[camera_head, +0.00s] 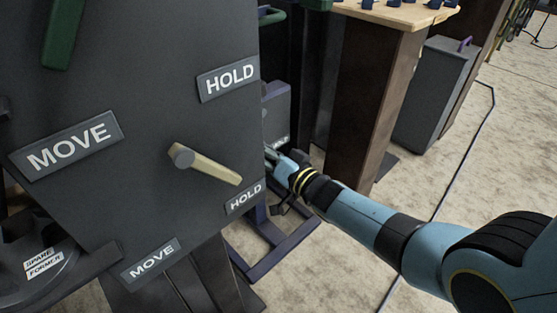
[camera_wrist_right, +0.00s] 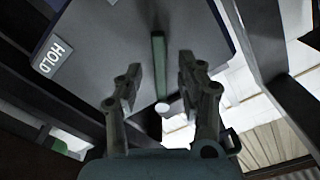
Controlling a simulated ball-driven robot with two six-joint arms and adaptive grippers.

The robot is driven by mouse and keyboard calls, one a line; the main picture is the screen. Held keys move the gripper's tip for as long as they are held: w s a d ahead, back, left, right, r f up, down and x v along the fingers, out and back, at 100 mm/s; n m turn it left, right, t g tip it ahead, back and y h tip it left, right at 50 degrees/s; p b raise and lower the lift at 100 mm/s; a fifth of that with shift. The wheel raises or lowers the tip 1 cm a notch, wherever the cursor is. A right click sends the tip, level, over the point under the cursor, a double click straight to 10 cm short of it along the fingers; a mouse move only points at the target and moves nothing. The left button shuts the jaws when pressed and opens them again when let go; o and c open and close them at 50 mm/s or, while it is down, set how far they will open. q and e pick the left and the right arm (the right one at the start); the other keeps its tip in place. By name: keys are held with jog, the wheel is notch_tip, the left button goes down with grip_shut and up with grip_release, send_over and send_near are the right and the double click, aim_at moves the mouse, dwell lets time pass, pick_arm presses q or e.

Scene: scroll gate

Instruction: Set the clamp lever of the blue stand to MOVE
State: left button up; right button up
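In the head view the blue stand (camera_head: 278,102) is mostly hidden behind a large dark panel; part of its plate and its dark blue foot show. In the right wrist view a grey panel (camera_wrist_right: 100,40) with a HOLD plate (camera_wrist_right: 52,56) carries a green lever (camera_wrist_right: 159,60) on a pale round pivot. My right gripper (camera_wrist_right: 158,72) is open, with one finger on each side of the lever; I cannot tell whether they touch it. In the head view my right gripper (camera_head: 274,157) is partly hidden by the panel edge. My left gripper is out of view.
The near dark panel (camera_head: 140,120) bears MOVE and HOLD plates, a cream lever (camera_head: 205,165) pointing at the lower HOLD, and a green lever (camera_head: 62,35). A wooden-topped pedestal (camera_head: 370,90) and a grey box (camera_head: 435,95) stand behind.

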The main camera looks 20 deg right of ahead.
jog(key=v, duration=0.9)
jog(key=shift+s+d, duration=0.15)
jog(key=shift+s, duration=0.1)
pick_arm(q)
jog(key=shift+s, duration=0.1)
